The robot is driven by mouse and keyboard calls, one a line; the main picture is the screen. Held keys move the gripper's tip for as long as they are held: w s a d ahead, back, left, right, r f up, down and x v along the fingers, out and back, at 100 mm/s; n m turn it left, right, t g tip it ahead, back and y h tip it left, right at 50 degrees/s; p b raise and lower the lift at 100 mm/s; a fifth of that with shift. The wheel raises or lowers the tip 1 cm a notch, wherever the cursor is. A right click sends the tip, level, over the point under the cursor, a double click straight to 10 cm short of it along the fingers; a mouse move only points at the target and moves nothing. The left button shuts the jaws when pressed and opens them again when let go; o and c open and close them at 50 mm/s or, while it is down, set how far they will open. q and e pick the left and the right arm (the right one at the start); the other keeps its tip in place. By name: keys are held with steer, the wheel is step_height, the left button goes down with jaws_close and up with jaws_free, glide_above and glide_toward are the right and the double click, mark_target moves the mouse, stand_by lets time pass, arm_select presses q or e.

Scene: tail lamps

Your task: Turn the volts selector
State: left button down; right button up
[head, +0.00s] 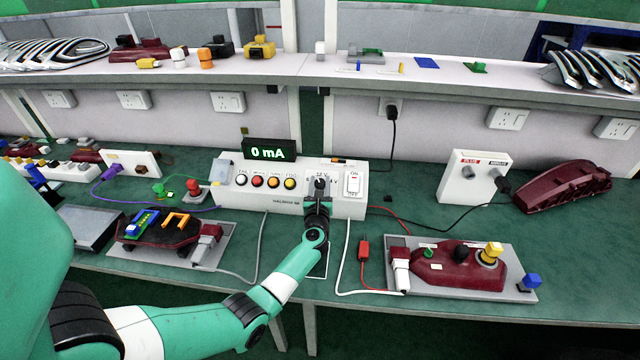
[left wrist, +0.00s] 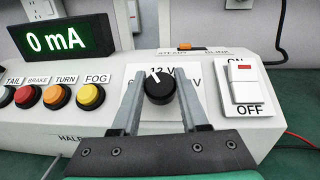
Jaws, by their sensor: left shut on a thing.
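The volts selector (left wrist: 159,87) is a round black knob with a white pointer mark on the sloped face of the white tester box (head: 236,203). In the left wrist view the mark points up and slightly left, near the "12 V" label. My left gripper (left wrist: 160,85) has one finger on each side of the knob and is shut on it. In the head view my left gripper (head: 319,192) covers most of the selector. My right gripper is not in view.
The tester has a display (head: 268,151) reading "0 mA", coloured buttons (head: 273,183) to the left and an ON/OFF rocker switch (left wrist: 245,85) to the right. Lamp fixtures (head: 460,265) stand on both sides. Cables cross the green bench.

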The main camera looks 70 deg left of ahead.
arm_select(q)
steer(key=shift+w+f+n+g+b, duration=0.1)
steer(key=shift+f+n+g+b, duration=0.05)
steer(key=shift+n+g+b, duration=0.65)
steer(key=n+g+b, duration=0.4)
steer(key=n+b, duration=0.1)
steer(key=b, duration=0.1)
steer(key=shift+f+g, duration=0.1)
steer(key=shift+g, duration=0.3)
steer(key=shift+r+n+g+b, duration=0.2)
steer(key=shift+n+g+b, duration=0.5)
steer(key=shift+b, duration=0.45)
steer(key=shift+c, duration=2.1)
jaws_free()
